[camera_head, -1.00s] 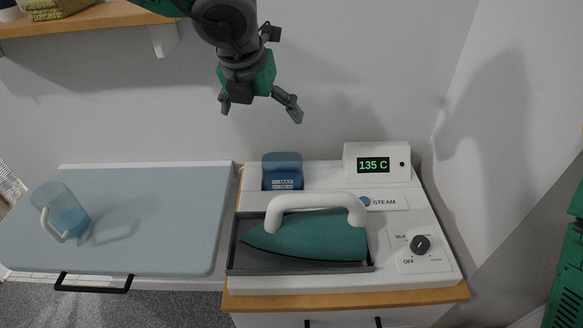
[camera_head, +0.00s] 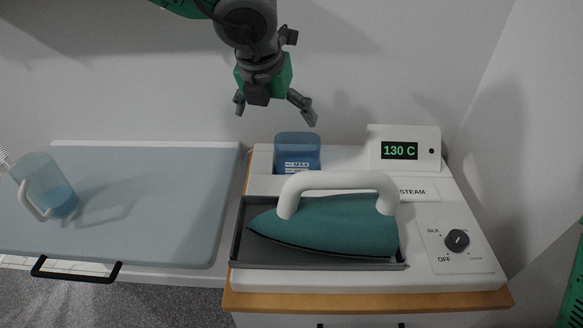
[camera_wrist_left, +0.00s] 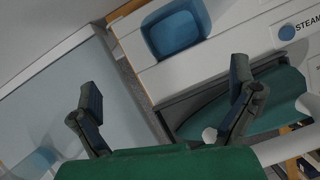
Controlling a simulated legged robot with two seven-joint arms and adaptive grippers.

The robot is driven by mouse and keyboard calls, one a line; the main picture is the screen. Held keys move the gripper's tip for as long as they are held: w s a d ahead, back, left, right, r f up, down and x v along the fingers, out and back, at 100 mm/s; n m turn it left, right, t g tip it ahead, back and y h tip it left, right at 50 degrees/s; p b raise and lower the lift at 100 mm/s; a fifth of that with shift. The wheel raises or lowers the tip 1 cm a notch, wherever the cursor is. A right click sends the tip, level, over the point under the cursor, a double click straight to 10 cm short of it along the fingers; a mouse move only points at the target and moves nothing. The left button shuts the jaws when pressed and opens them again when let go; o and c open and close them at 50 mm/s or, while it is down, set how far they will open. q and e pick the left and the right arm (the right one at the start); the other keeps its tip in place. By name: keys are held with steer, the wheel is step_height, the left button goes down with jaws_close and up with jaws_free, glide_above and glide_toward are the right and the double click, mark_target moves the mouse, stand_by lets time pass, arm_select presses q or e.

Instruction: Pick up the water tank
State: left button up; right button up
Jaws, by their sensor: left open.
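The water tank (camera_head: 297,152) is a translucent blue container with a MAX mark, seated upright at the back left of the white ironing station. It also shows in the left wrist view (camera_wrist_left: 176,32), seen from above near the top. My left gripper (camera_head: 275,106) is open and empty. It hangs above and slightly left of the tank, apart from it. In the left wrist view its two spread fingers (camera_wrist_left: 165,115) show with nothing between them. My right gripper is not in view.
A teal iron (camera_head: 330,222) with a white handle rests in a grey tray just in front of the tank. A display box (camera_head: 404,148) reads 130 C at the back right. A clear jug (camera_head: 45,185) with blue water stands on the grey ironing board (camera_head: 160,220) at left.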

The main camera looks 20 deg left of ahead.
arm_select(q)
glide_above(295, 152)
steer(key=a, duration=0.2)
step_height(295, 152, down, 4)
steer(key=b+x, duration=0.1)
steer(key=x, duration=0.6)
steer(key=shift+a+f, duration=0.1)
steer(key=shift+f, duration=0.15)
steer(key=shift+w+d+f, duration=0.15)
steer(key=shift+d+f, duration=0.25)
steer(key=shift+d, duration=0.15)
steer(key=shift+w+d+f, duration=0.15)
steer(key=shift+d+f, duration=0.2)
steer(key=shift+d, duration=0.15)
steer(key=shift+w+d, duration=0.15)
steer(key=shift+d, duration=0.25)
steer(key=c, duration=0.5)
steer(key=shift+a+r, duration=0.1)
steer(key=shift+a, duration=0.1)
steer(key=c, duration=0.5)
steer(key=shift+a, duration=0.75)
steer(key=shift+d, duration=0.15)
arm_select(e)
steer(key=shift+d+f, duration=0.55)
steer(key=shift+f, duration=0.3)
